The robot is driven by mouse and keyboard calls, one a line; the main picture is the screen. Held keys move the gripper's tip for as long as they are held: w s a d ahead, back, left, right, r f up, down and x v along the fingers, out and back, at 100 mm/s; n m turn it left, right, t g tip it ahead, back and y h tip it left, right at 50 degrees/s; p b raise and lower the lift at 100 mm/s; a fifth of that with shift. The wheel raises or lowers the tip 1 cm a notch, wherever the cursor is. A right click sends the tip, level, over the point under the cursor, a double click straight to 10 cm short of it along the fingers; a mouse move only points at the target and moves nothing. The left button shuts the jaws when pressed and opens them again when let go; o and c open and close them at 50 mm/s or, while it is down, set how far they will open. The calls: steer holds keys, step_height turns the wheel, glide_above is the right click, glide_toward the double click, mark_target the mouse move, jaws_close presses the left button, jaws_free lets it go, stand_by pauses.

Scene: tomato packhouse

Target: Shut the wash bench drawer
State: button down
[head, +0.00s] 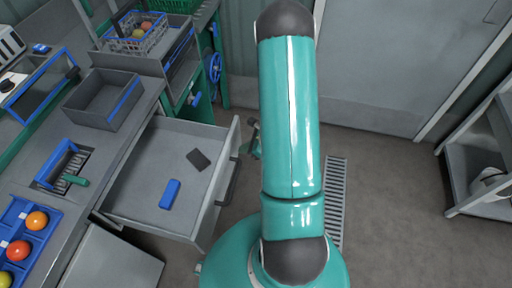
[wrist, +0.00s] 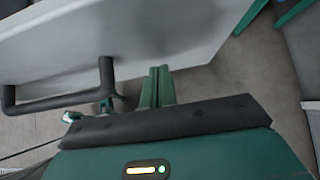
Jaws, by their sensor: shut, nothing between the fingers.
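The wash bench drawer (head: 145,165) stands pulled out from the grey bench in the head view. A blue block (head: 170,194) and a dark flat piece (head: 198,159) lie inside it. Its dark bar handle (head: 226,185) is on the outer front face. The handle (wrist: 62,101) and the pale drawer front (wrist: 150,40) also show in the wrist view. My gripper (wrist: 157,72) is shut and empty, its green fingers together beside the handle, close to the drawer front. I cannot tell whether they touch. In the head view my arm mostly hides the gripper.
The bench top (head: 110,150) holds a grey open bin (head: 103,100) and a blue tray (head: 15,245) with several tomatoes. A grey shelf unit (head: 480,165) stands at the right. The floor (head: 385,215) between is clear, with a drain grate (head: 337,190).

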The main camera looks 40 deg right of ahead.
steer(key=shift+w+a, duration=0.3)
steer(key=shift+w, duration=0.15)
steer(key=shift+w, duration=0.1)
